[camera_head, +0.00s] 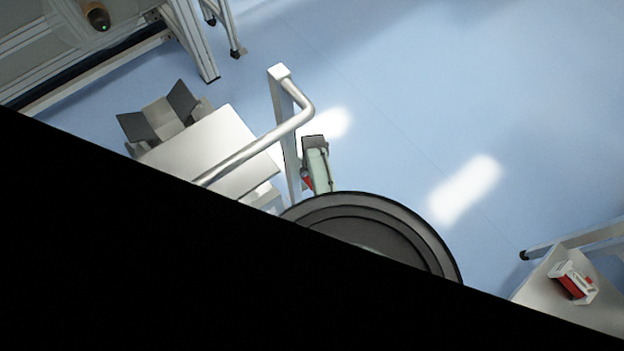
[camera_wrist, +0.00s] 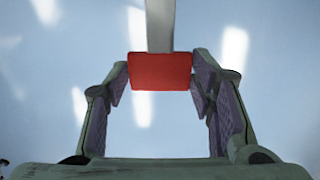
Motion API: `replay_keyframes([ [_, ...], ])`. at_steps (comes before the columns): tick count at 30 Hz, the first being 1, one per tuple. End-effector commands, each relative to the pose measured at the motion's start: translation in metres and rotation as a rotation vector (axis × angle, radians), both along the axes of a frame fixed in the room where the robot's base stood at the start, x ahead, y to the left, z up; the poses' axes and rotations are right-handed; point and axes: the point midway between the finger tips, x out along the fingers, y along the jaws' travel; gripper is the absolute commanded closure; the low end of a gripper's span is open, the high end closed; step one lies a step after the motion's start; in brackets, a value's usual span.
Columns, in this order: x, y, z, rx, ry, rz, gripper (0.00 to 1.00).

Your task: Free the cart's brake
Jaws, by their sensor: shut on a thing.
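The cart (camera_head: 222,140) stands left of centre in the head view, with a flat pale top, a bent tubular handle (camera_head: 262,143) and an upright post. A red grip (camera_wrist: 160,71) on a grey bar (camera_wrist: 160,25), seemingly the brake lever, is in the upper middle of the wrist view. My gripper (camera_wrist: 161,76) is shut on the red grip, one finger at each side. In the head view a small red part (camera_head: 307,179) shows beside the post, next to my greenish gripper body. The fingertips are not clear there, and the brake mechanism is hidden.
A metal-framed machine (camera_head: 150,35) stands at the upper left. A table (camera_head: 540,281) at the lower right bears a red and white object (camera_head: 573,283). Blue floor (camera_head: 450,90) is open right of the cart. Black fills the head view's lower left.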

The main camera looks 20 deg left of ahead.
Motion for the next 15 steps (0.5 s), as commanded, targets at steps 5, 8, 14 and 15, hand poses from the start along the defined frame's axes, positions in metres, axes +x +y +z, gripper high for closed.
replay_keyframes([
  [5,-0.0087,0.0041,-0.001,0.004,0.017,0.003,1.0],
  [8,-0.0094,0.0041,-0.0015,0.004,0.018,0.004,1.0],
  [14,-0.0108,0.0043,-0.0023,0.003,0.021,0.005,1.0],
  [15,-0.011,0.0042,-0.0023,0.002,0.021,0.006,0.48],
])
